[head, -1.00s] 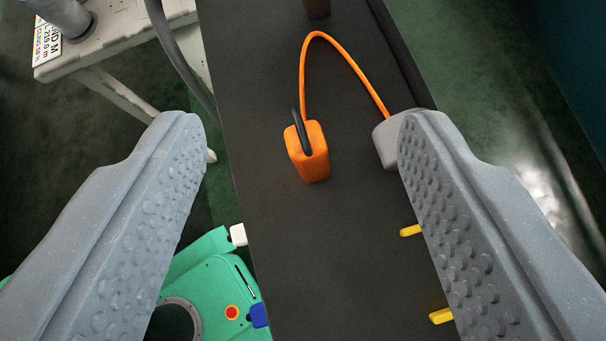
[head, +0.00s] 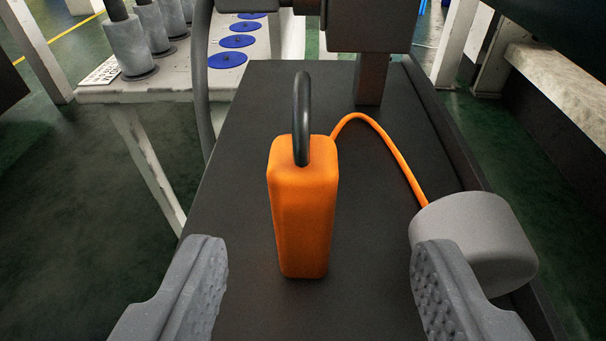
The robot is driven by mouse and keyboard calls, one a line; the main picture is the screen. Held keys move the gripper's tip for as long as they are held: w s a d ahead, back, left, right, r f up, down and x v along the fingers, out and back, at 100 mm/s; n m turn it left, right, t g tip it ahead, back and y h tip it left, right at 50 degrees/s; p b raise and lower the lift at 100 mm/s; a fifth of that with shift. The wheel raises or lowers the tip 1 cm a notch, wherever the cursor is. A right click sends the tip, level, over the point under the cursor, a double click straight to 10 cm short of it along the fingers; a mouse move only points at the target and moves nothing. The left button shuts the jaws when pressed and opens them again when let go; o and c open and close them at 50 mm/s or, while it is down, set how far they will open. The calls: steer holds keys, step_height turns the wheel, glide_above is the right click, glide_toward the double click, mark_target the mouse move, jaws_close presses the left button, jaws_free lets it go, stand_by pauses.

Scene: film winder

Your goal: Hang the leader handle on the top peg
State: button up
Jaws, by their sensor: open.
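The leader handle (head: 303,215) is an orange block with a black loop on its top. It stands upright on the dark tabletop (head: 250,110), and an orange cord (head: 385,147) runs behind it to a grey cylinder (head: 485,240) on the right. My gripper (head: 322,265) is open, one ridged grey finger on each side of the handle and apart from it. The right finger overlaps the lower left of the grey cylinder in the picture; I cannot tell if they touch. No peg that I can make out as the top peg is in view.
A dark upright post (head: 368,88) stands at the back of the tabletop. Behind on the left is a white bench (head: 150,88) with grey cylinders and blue discs. A pale block (head: 565,80) lies at the right. The tabletop left of the handle is clear.

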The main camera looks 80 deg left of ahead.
mark_target(302, 201)
steer(key=shift+x, duration=1.1)
steer(key=shift+s+b+x, duration=0.2)
steer(key=shift+b+x, duration=0.1)
steer(key=shift+x, duration=1.1)
steer(key=shift+s+b+x, duration=0.15)
steer(key=shift+b+x, duration=0.15)
steer(key=shift+x, duration=1.05)
steer(key=shift+a, duration=0.1)
steer(key=c, duration=1.1)
